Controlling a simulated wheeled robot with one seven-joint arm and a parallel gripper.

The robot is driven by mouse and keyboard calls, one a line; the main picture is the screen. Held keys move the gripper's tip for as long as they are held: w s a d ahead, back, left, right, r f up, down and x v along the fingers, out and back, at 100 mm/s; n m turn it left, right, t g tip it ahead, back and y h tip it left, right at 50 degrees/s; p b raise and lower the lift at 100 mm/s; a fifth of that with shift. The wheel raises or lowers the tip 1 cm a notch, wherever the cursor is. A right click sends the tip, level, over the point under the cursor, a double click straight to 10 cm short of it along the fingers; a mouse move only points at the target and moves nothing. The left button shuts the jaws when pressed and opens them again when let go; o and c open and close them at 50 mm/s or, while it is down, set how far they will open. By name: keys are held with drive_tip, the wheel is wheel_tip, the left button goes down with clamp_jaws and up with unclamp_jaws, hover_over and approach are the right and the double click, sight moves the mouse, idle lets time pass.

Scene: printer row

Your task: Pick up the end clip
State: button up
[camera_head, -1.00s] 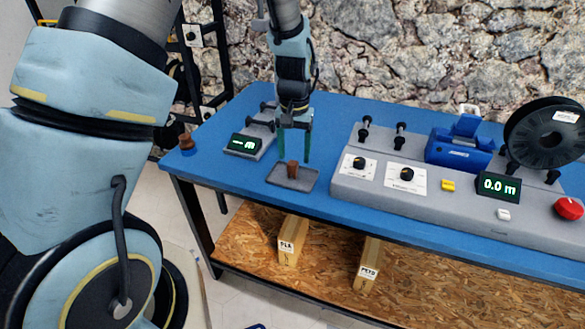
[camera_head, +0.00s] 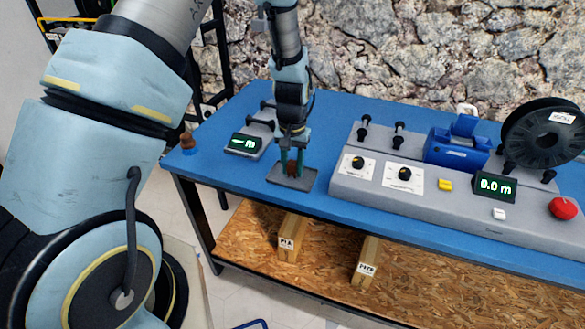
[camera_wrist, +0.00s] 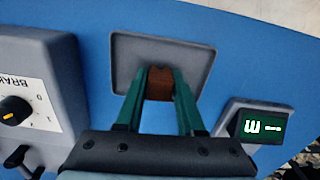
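The end clip is taken to be the small brown block (camera_head: 292,168), at the shallow grey tray (camera_head: 308,182) near the front left of the blue table. My gripper (camera_head: 292,170) points down with its green fingers on either side of the block. In the wrist view the fingertips (camera_wrist: 160,75) press against both sides of the brown block (camera_wrist: 160,86), with the grey tray (camera_wrist: 195,58) behind it. The fingers hide part of the block. I cannot tell whether it still touches the tray.
A small scale-like display (camera_head: 243,145) stands behind the tray on the left. A grey control console (camera_head: 440,205) with knobs, a blue clamp (camera_head: 458,150) and a black spool (camera_head: 545,135) fills the right. A brown knob-like piece (camera_head: 188,142) sits at the left table edge.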

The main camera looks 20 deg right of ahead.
clamp_jaws()
drive_tip(key=shift+r, duration=0.1)
